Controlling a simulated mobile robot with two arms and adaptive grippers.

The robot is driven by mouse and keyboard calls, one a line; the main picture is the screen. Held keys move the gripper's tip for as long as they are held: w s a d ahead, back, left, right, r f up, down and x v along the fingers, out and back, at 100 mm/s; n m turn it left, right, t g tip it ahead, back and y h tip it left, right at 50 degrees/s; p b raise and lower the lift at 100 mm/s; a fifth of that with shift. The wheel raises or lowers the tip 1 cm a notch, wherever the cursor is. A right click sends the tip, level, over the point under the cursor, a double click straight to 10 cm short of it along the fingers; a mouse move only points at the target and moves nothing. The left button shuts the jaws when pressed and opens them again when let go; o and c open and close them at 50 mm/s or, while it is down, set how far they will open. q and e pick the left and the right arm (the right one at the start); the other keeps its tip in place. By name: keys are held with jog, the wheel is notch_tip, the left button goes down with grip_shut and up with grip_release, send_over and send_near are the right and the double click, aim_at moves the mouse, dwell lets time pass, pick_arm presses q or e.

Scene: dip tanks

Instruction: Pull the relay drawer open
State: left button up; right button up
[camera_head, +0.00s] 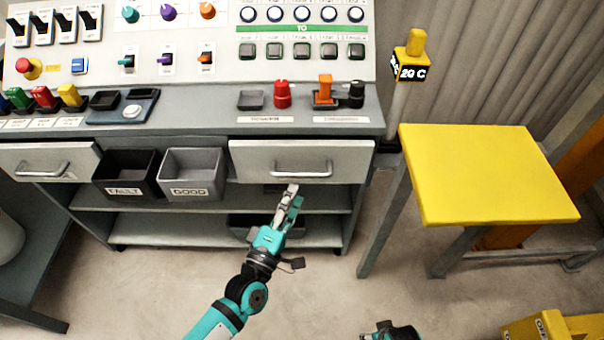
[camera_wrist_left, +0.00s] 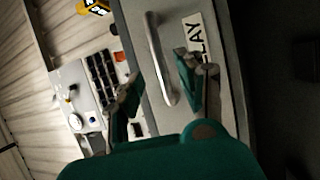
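The relay drawer (camera_head: 255,160) is the right-hand grey drawer under the console and looks closed. Its bar handle (camera_head: 302,174) is metal. My left gripper (camera_head: 293,192) reaches up from below, with its fingertips just under the handle in the head view. In the left wrist view, the gripper (camera_wrist_left: 160,80) is open, with the handle (camera_wrist_left: 155,50) between its two fingers. I cannot tell whether they touch it. The label (camera_wrist_left: 196,45) on the drawer front is partly hidden by a finger. My right gripper (camera_head: 392,331) barely shows at the bottom edge.
Two bins, FAULT (camera_head: 125,187) and GOOD (camera_head: 190,187), stand left of the drawer. Another drawer (camera_head: 45,160) is at far left. A yellow-topped table (camera_head: 485,175) stands at right, and a yellow box (camera_head: 550,328) is at lower right. Floor before the drawer is clear.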

aim_at(302, 173)
pick_arm(q)
jog(key=x, duration=0.6)
jog(key=shift+w+d, duration=0.15)
jog(key=shift+w, duration=0.15)
grip_shut()
